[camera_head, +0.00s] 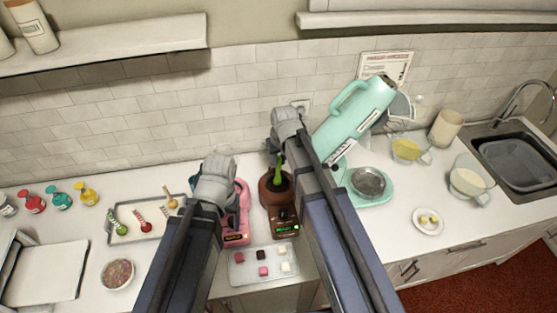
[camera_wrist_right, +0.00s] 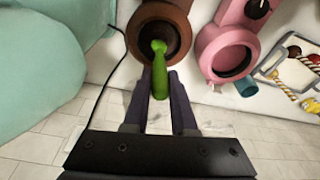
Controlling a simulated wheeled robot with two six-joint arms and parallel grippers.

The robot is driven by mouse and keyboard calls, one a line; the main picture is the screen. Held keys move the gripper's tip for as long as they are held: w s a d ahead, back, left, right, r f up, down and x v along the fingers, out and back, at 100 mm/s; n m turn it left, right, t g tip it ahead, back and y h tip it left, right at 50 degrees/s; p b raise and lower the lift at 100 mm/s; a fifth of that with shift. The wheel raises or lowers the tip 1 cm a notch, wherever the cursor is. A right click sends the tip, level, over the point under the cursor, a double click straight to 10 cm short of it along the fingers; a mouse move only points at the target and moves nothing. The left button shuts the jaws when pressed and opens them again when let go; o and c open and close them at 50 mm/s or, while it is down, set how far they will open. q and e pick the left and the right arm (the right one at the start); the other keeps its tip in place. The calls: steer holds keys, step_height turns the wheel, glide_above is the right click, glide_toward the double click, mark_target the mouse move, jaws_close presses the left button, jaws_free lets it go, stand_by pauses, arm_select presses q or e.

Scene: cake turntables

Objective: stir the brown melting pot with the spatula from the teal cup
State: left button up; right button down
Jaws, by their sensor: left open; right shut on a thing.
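The brown melting pot (camera_head: 276,201) stands on the counter, with its dark round opening also showing in the right wrist view (camera_wrist_right: 172,12). A green spatula (camera_head: 279,170) reaches down into that opening. My right gripper (camera_wrist_right: 160,92) is shut on the spatula's green handle (camera_wrist_right: 159,75), above the pot's near rim in the wrist view. A small teal cup (camera_wrist_right: 247,88) lies beside the pink pot in the wrist view, empty as far as I see. My left gripper (camera_head: 217,172) is open and empty over the pink pot.
A pink melting pot (camera_head: 238,230) stands just left of the brown one. A tray of cake pops (camera_head: 146,230) is further left. A clear tray of cubes (camera_head: 250,280) lies in front. A teal stand mixer (camera_head: 352,118) stands close on the right.

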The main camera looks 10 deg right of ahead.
mark_target(278, 172)
steer(key=shift+s+b+x, duration=0.2)
steer(key=shift+b+x, duration=0.7)
steer(key=shift+x, duration=0.15)
steer(key=shift+s+b+x, duration=0.25)
steer(key=shift+b+x, duration=0.6)
steer(key=shift+x, duration=0.15)
steer(key=shift+f, duration=0.3)
steer(key=shift+f+b, duration=0.4)
steer(key=shift+b, duration=0.2)
